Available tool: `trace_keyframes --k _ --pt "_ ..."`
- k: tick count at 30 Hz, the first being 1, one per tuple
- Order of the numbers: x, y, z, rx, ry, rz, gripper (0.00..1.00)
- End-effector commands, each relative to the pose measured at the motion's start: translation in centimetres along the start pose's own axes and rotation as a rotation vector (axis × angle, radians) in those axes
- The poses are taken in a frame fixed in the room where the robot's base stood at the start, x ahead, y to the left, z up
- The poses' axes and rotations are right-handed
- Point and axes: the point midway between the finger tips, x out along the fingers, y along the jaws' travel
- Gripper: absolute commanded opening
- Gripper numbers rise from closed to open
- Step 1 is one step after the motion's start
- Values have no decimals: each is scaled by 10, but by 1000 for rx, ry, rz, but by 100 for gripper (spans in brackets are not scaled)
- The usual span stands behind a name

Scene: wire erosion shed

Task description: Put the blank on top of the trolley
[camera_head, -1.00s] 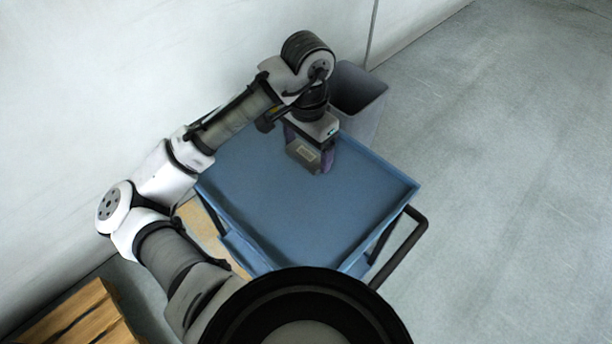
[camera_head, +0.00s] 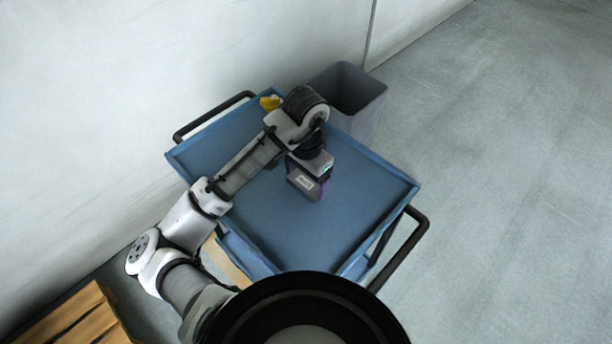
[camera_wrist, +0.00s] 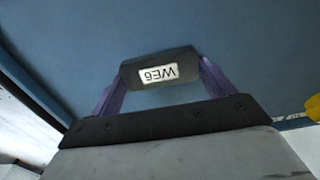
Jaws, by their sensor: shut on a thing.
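The blank (camera_head: 302,182) is a dark grey block with a white label. The label reads "WE6", upside down, in the wrist view (camera_wrist: 140,76). My gripper (camera_head: 309,190) is shut on it, with a purple finger at each side in the wrist view (camera_wrist: 160,78). The trolley (camera_head: 290,232) has a blue top with a low raised rim. The blank is over the middle of this top, inside the rim. I cannot tell whether its underside touches the surface. The blue top also fills most of the wrist view (camera_wrist: 235,35).
A small yellow object (camera_head: 270,103) is at the trolley's far corner. A grey bin (camera_head: 357,100) stands close behind the trolley. A black handle (camera_head: 408,250) sticks out at right. Wooden planks (camera_head: 70,318) lie at lower left. The trolley's front and right top are clear.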

Motion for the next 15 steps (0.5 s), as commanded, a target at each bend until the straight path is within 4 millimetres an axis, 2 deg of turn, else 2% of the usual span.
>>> trace_keyframes --k 3,4,8,15 --pt "3 0 0 0 1 0 42" --pt "3 0 0 0 0 0 83" --pt "2 0 0 0 0 0 100" --pt "1 0 0 0 0 0 100"
